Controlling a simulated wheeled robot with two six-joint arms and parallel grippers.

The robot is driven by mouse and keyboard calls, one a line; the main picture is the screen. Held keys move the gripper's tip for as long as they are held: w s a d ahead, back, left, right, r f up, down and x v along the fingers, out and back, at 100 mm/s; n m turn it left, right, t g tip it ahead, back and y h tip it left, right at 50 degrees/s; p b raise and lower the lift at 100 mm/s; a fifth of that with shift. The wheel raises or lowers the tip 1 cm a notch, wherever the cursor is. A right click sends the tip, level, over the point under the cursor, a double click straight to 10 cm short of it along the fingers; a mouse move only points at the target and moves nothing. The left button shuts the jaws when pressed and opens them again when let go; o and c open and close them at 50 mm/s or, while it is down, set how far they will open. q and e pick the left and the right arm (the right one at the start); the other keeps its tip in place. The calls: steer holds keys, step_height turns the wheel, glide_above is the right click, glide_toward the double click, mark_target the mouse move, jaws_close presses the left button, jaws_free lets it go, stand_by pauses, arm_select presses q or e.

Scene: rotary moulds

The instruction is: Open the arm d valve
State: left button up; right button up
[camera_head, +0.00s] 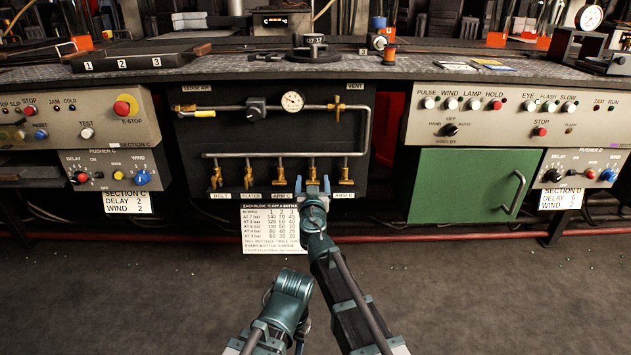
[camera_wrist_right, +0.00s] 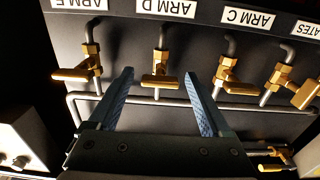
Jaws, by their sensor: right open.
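My left gripper is not in view.
The arm C valve (camera_wrist_right: 235,78) and arm E valve (camera_wrist_right: 85,65) flank it closely. A horizontal pipe (camera_head: 260,155) and gauge (camera_head: 292,101) are above. A paper table (camera_head: 268,232) hangs below. A green door (camera_head: 468,185) is right; the floor (camera_head: 480,300) in front is clear.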

jaws_close()
stand_by(0.5)
steer(key=n, duration=0.9)
steer(key=shift+a, duration=0.15)
steer(key=n, duration=0.5)
steer(key=shift+f, duration=0.1)
steer(key=shift+n, duration=2.3)
steer(key=shift+f, duration=0.1)
